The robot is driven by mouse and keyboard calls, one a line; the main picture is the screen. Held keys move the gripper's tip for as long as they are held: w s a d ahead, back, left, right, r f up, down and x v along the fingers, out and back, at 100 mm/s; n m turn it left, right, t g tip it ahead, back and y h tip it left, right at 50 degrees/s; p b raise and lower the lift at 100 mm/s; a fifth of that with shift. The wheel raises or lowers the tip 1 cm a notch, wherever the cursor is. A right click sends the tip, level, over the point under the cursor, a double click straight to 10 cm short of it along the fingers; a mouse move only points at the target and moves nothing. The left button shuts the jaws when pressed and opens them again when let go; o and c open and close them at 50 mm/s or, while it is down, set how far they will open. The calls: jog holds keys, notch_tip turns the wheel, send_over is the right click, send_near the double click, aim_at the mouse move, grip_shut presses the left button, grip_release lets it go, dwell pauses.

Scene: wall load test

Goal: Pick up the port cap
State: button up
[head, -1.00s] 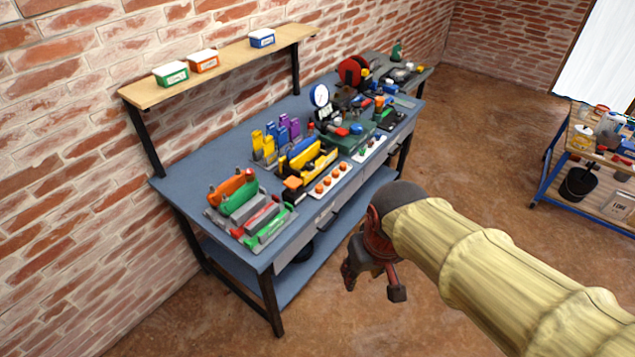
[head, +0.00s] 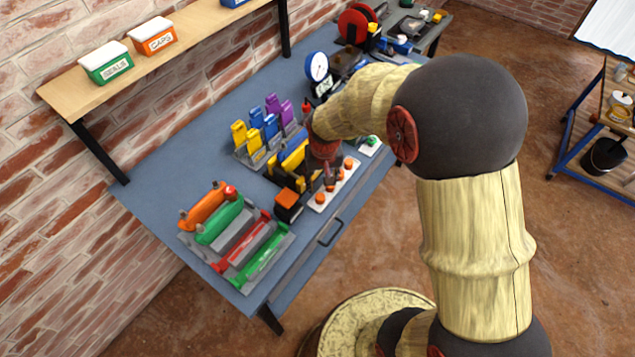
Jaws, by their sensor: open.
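Several small orange caps stand in a row on a white strip (head: 318,206) at the bench's front edge; they look like the port caps. One cap (head: 320,197) is at the near end and another (head: 348,162) at the far end. My gripper (head: 330,184) points down over the middle of this row, open. Its fingers and wrist hide part of the strip. I cannot tell whether the fingers touch a cap or which cap lies between them.
An orange-and-black block (head: 288,205) stands just left of the strip. A grey rack (head: 236,238) holds red, green and orange parts. Yellow, blue and purple pieces (head: 262,125) stand behind. A gauge (head: 317,67) stands farther back. A shelf (head: 62,92) carries labelled boxes.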

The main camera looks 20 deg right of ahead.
aim_at(320, 197)
jog(key=shift+f, duration=0.6)
jog(key=shift+w+f+b, duration=0.2)
jog(key=shift+f+b, duration=0.2)
jog(key=shift+f, duration=0.45)
notch_tip(320, 197, down, 5)
jog(key=shift+s+a+b, duration=0.1)
jog(key=shift+a+b, duration=0.05)
jog(key=shift+b, duration=0.75)
jog(key=shift+c, duration=1.1)
jog(key=c, duration=0.6)
